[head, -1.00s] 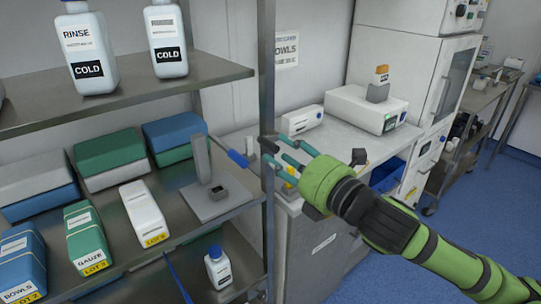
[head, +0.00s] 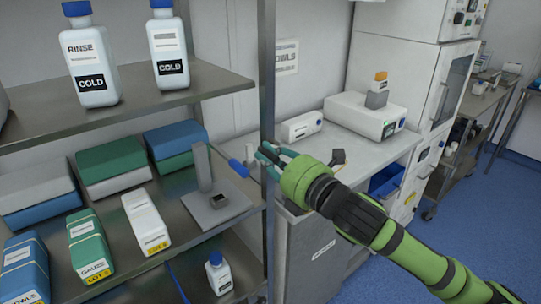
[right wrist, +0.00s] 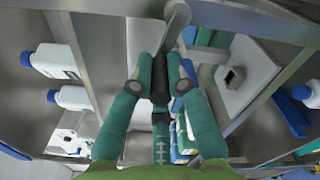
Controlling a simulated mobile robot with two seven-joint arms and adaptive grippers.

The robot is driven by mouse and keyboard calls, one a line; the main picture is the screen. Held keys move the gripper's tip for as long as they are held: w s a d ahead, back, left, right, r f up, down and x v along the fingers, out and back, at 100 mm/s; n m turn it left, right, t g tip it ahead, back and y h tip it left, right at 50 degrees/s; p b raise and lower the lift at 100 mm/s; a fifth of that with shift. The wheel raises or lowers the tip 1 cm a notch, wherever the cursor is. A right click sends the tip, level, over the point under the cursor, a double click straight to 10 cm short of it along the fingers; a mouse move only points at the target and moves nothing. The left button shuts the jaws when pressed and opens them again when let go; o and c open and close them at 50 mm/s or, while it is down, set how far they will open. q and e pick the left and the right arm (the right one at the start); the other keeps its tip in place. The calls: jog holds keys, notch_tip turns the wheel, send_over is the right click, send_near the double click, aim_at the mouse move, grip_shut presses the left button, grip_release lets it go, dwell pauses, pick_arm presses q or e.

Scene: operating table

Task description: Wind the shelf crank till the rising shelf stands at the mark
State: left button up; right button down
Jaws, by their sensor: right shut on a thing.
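My right gripper (head: 264,161) is shut beside the rack's front upright. In the right wrist view its teal fingers (right wrist: 160,88) close together at the end of a grey bar (right wrist: 172,35), which looks like the crank's arm. The fingers hide most of the grip. A grey plate (head: 190,207) with a tall grey block (head: 202,168) and a small dark-topped block (head: 219,200) stands left of the gripper. A blue handle (head: 238,167) lies between the tall block and my fingertips. I cannot make out the mark or tell which surface is the rising shelf. My left gripper is out of view.
The rack's upright (head: 267,90) is close to my fingers. Bottles (head: 167,50) stand on the upper shelf (head: 215,78); boxes (head: 145,222) fill the middle one. A counter (head: 350,150) with white equipment (head: 365,112) is behind my right arm.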

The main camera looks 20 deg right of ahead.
jog(key=shift+r, duration=0.1)
dwell(0.6)
jog(key=shift+r+m+p, duration=0.2)
jog(key=shift+m+p, duration=0.25)
jog(key=shift+m, duration=0.05)
jog(key=shift+d+r+m+p, duration=0.15)
jog(key=shift+r+m+p, duration=0.25)
jog(key=shift+m+p, duration=0.2)
jog(key=shift+w+d+r+m+p, duration=0.2)
jog(key=shift+r+m+p, duration=0.35)
jog(key=shift+m+p, duration=0.55)
jog(key=shift+w+d+r+m+p, duration=0.25)
jog(key=shift+d+m+p, duration=0.3)
jog(key=shift+m+p, duration=0.85)
jog(key=shift+w+d+r+m+p, duration=0.1)
jog(key=shift+d+r+m+p, duration=0.35)
jog(key=shift+m, duration=1.75)
jog(key=shift+w+d+r+m+p, duration=0.15)
jog(key=shift+d+m+p, duration=0.55)
jog(key=shift+m+p, duration=0.8)
jog(key=shift+w+f+m+b, duration=0.1)
jog(key=shift+m+b, duration=0.25)
jog(key=shift+m, duration=0.15)
